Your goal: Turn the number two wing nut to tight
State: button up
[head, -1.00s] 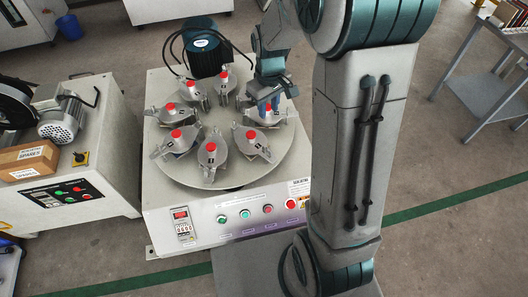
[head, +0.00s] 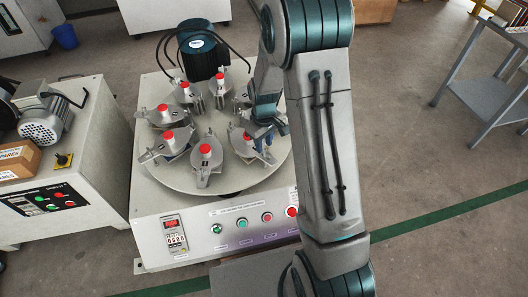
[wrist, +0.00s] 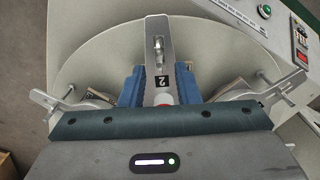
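The number two clamp, a grey metal bracket with a black "2" label (wrist: 164,82), is centred in the wrist view. A small silver part that may be its wing nut (wrist: 158,47) sits in the bracket's slot, farther toward the plate edge. In the head view my gripper (head: 268,134) is low at the right of the round plate (head: 228,178), partly behind my arm.
Several similar red-capped clamps (head: 205,160) ring the plate, with neighbours close on both sides. A dark motor (head: 203,52) with cables stands behind. The control panel (head: 240,227) is on the front. A grey cabinet (head: 88,145) stands left, a shelf table (head: 490,85) right.

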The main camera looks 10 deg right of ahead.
aim_at(265, 153)
jog(key=shift+f+b, duration=0.35)
jog(key=shift+f, duration=1.15)
jog(key=shift+c, duration=0.3)
grip_shut()
